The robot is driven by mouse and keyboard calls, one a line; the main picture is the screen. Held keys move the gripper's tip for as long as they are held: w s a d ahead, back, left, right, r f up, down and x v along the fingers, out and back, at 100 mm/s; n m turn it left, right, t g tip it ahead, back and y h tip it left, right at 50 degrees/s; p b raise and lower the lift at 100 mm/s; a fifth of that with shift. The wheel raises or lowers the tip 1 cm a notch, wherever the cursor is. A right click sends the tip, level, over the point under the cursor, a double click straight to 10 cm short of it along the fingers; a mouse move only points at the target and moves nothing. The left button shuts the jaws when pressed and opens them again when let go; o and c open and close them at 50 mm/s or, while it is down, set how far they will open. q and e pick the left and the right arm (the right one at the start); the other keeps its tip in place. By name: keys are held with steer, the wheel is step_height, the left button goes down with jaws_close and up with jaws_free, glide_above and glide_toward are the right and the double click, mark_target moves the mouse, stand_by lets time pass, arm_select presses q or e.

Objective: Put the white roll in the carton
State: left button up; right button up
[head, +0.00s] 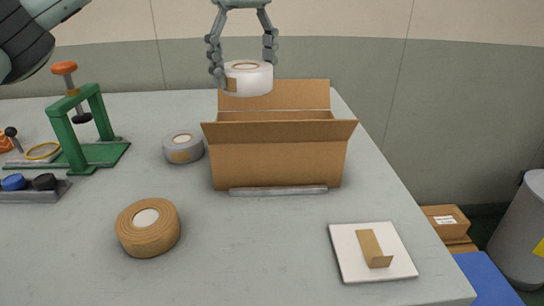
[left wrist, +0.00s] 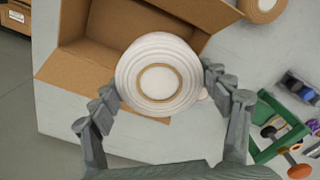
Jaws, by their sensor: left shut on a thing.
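The white roll (head: 249,79) is held in my left gripper (head: 243,72), whose two fingers are shut on its sides. It hangs above the back part of the open carton (head: 275,164), over its left half in the head view. In the left wrist view the white roll (left wrist: 157,77) sits between the fingers (left wrist: 160,98) and covers part of the carton (left wrist: 88,30). The carton's flaps are spread open and its inside shows beside the roll. My right gripper is in neither view.
A grey roll (head: 183,147) stands left of the carton, and a tan roll (head: 148,227) lies nearer. A green press (head: 95,140) stands at the left. A white board with a brown piece (head: 350,257) lies at the front right. A grey bar (head: 277,190) lies before the carton.

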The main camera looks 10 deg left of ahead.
arm_select(q)
step_height(320, 180, down, 12)
steer(key=shift+a+r+b, duration=0.15)
steer(key=shift+r+b, duration=0.05)
steer(key=shift+b, duration=0.2)
steer(key=shift+f, duration=2.5)
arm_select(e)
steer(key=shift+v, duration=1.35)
arm_select(q)
steer(key=shift+f, duration=0.15)
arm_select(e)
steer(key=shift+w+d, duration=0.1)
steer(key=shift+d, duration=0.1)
arm_select(q)
steer(key=o, duration=0.9)
steer(key=shift+o, duration=0.6)
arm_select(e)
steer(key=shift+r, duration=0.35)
